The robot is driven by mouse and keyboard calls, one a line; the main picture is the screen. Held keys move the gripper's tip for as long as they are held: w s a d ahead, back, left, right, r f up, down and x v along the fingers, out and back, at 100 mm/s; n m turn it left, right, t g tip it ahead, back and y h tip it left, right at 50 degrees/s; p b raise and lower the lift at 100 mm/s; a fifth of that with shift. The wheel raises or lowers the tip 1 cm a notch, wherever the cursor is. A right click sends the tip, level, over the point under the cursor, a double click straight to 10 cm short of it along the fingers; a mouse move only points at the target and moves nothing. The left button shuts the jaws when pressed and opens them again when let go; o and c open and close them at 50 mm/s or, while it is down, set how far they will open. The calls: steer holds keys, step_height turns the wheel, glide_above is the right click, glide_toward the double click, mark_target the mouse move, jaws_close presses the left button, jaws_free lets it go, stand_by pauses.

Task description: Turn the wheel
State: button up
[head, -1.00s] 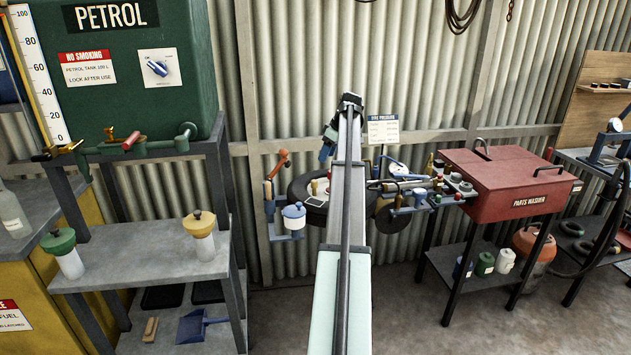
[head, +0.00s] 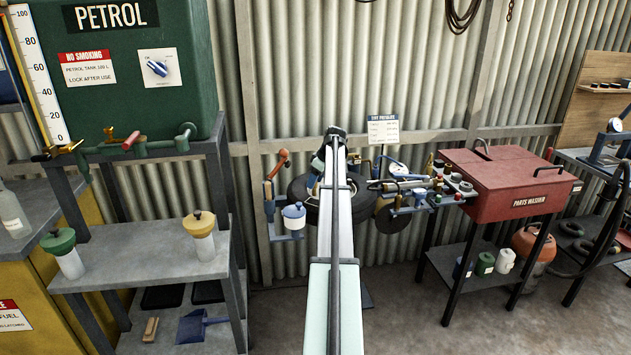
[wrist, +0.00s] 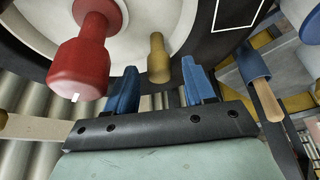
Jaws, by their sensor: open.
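The wheel (head: 364,200) is a dark tyre lying on a stand by the corrugated wall, its middle hidden behind my arm in the head view. In the wrist view, its black tyre (wrist: 222,44) surrounds a pale hub (wrist: 135,32). A large red knob (wrist: 80,68) and a smaller brass-coloured peg (wrist: 158,58) stand out from the hub. My gripper (wrist: 160,76) is open, its blue fingers apart and nothing held. The peg shows between the fingertips, the red knob left of them. I cannot tell whether either finger touches the peg.
A white-and-blue pot (head: 294,216) and an orange-handled tool (head: 279,165) are left of the wheel. A rail with several small fittings (head: 421,193) and a red parts washer (head: 512,185) are to the right. The petrol shelf (head: 150,258) stands at left.

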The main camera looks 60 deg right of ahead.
steer(key=shift+f, duration=0.2)
steer(key=shift+c, duration=0.4)
jaws_close()
